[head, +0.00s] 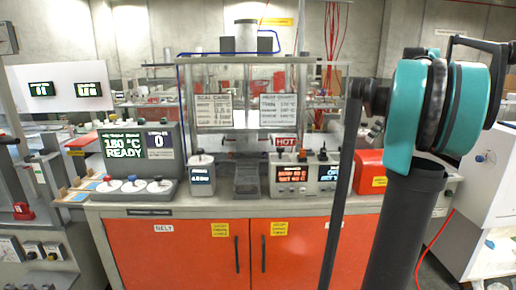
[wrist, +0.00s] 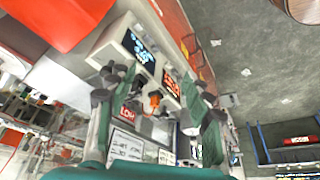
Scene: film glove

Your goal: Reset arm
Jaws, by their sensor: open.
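My arm rises on the right of the head view, with teal and black joints in front of the right end of the workbench (head: 140,208). My gripper (wrist: 152,84) shows in the wrist view, its two dark green fingers spread apart with nothing between them. Beyond the fingers is the grey control unit (wrist: 127,50) with blue and orange displays, seen at a tilt. The same control unit (head: 289,190) stands on the bench in the head view. I cannot tell the exact gap between the fingers and the unit. The gripper's fingers are not clearly visible in the head view.
A red box (head: 370,172) sits right of the control unit, partly behind my arm. A glass-fronted cabinet (head: 290,84) with paper charts stands behind. A white cabinet (head: 492,165) stands on the right.

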